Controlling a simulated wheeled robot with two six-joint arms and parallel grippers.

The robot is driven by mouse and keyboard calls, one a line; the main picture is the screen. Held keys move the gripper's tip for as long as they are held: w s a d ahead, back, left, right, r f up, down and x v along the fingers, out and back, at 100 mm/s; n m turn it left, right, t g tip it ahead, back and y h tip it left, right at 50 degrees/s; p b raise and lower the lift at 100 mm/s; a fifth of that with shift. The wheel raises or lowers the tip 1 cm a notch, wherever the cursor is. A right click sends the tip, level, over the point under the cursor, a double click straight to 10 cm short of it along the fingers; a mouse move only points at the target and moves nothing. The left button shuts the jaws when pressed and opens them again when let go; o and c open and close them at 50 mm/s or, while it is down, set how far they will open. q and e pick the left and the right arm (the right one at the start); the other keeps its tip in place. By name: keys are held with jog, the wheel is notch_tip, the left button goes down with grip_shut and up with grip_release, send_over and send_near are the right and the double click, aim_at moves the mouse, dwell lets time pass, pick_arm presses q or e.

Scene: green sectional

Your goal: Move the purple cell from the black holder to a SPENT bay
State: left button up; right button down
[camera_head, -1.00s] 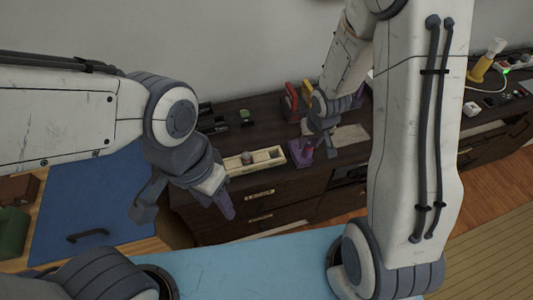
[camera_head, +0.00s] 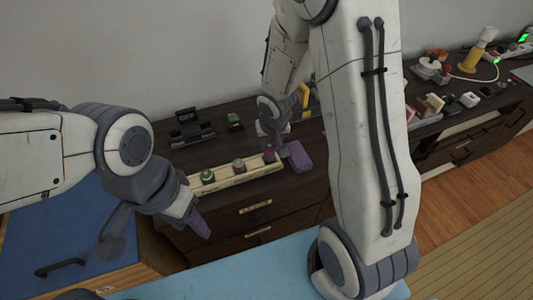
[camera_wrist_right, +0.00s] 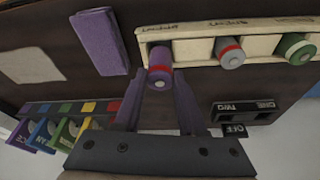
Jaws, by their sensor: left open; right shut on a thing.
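My right gripper (camera_wrist_right: 158,98) is shut on the purple cell (camera_wrist_right: 161,66), which has a red band. In the right wrist view the cell is at the end bay of the cream tray (camera_wrist_right: 190,25); I cannot tell whether it rests on the bay floor. In the head view the purple cell (camera_head: 269,156) is at the tray's (camera_head: 225,181) right end, below my right gripper (camera_head: 273,141). The black holder (camera_head: 192,131) stands behind the tray; it also shows in the right wrist view (camera_wrist_right: 245,111). My left gripper (camera_head: 155,237) is open and empty, left of the tray.
A grey red-banded cell (camera_head: 239,165) and a green cell (camera_head: 207,176) stand in the other bays. A purple box (camera_head: 298,156) lies right of the tray. Coloured tabbed holders (camera_wrist_right: 45,130) stand at the wrist view's lower left. A blue panel (camera_head: 50,230) is at the left.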

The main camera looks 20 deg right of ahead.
aim_at(270, 148)
jog(key=shift+f+b, duration=1.05)
jog(key=shift+f, duration=0.5)
jog(key=shift+f, duration=0.2)
jog(key=shift+c, duration=2.4)
grip_release()
jog(key=shift+r, duration=0.15)
